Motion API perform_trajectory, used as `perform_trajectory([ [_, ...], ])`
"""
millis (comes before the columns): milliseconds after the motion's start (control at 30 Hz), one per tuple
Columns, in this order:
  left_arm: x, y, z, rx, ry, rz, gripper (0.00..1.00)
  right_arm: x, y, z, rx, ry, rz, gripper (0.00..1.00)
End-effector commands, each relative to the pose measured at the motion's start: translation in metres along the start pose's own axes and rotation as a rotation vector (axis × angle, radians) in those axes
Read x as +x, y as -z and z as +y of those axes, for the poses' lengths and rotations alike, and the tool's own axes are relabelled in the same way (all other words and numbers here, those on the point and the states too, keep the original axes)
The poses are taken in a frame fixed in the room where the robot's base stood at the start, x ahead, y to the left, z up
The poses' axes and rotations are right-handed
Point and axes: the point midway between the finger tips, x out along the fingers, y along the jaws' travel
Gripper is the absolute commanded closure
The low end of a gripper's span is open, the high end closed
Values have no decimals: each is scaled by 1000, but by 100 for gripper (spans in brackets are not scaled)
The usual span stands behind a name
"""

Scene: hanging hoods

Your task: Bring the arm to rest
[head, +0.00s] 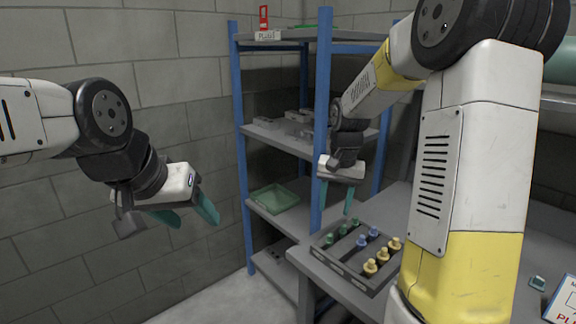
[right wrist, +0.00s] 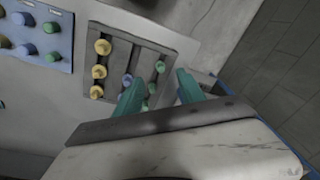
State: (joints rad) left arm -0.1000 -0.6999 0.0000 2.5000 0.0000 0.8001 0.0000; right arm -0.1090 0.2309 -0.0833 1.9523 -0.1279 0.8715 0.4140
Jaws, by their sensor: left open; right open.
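My left gripper (head: 193,218) is open and empty, with its teal fingers apart in front of the grey block wall at the left. My right gripper (head: 335,203) is open and hangs above the back edge of the table, near a grey rack (head: 326,261) of knobs. In the right wrist view its two teal fingers (right wrist: 160,80) are apart with nothing held between them. The rack (right wrist: 116,55) holds yellow, blue and green knobs in rows and lies beyond the fingers. One finger covers part of the rack there.
A blue-post shelf unit (head: 243,150) stands behind, with a green tray (head: 274,199) and grey parts (head: 290,131). A red tool (head: 263,17) is on top. A board with knobs (right wrist: 65,60) lies beside the rack. A sign (head: 562,303) is at the right.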

Motion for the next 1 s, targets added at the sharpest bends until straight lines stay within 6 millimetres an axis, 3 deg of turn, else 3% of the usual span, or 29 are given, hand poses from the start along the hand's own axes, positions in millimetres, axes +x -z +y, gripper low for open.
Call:
perform_trajectory([
  [33,0,0,0,0,0,0,43,-23,-13,3,-23,28,34,54],
  [200,0,0,0,0,0,0,43,-77,-62,12,-117,103,136,54],
  [400,0,0,0,0,0,0,43,-118,-125,24,-233,169,267,54],
  [600,0,0,0,0,0,0,43,-132,-174,34,-325,202,379,54],
  [700,0,0,0,0,0,0,43,-133,-188,37,-352,208,409,54],
  [1000,0,0,0,0,0,0,43,-133,-195,38,-368,211,427,54],
])
